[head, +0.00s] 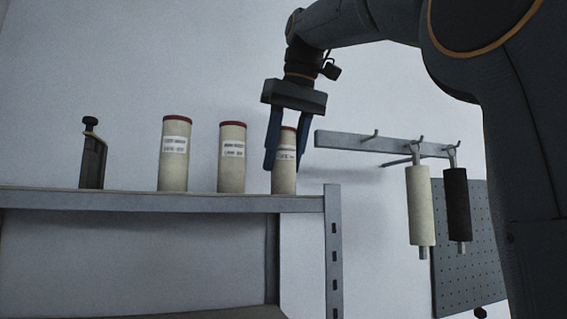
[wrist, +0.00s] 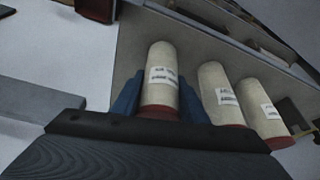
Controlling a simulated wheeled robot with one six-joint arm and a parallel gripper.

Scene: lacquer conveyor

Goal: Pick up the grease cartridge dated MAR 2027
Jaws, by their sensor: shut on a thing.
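Three cream grease cartridges with red caps stand upright in a row on the grey shelf: a left one (head: 173,172), a middle one (head: 231,174) and a right one (head: 284,182). Each has a white label, but I cannot read the dates for sure. My gripper (head: 286,157) points down with its blue fingers shut on the right cartridge, which appears to stand on the shelf. In the wrist view this cartridge (wrist: 161,57) is between the fingers, and the other two cartridges (wrist: 216,82) (wrist: 258,97) are to the right.
The shelf (head: 120,201) also holds a dark object with a knob (head: 93,158) at the left. Right of the shelf, a wall rail (head: 345,142) carries a hanging cream roller (head: 420,205) and a black one (head: 458,203), near a pegboard (head: 480,265).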

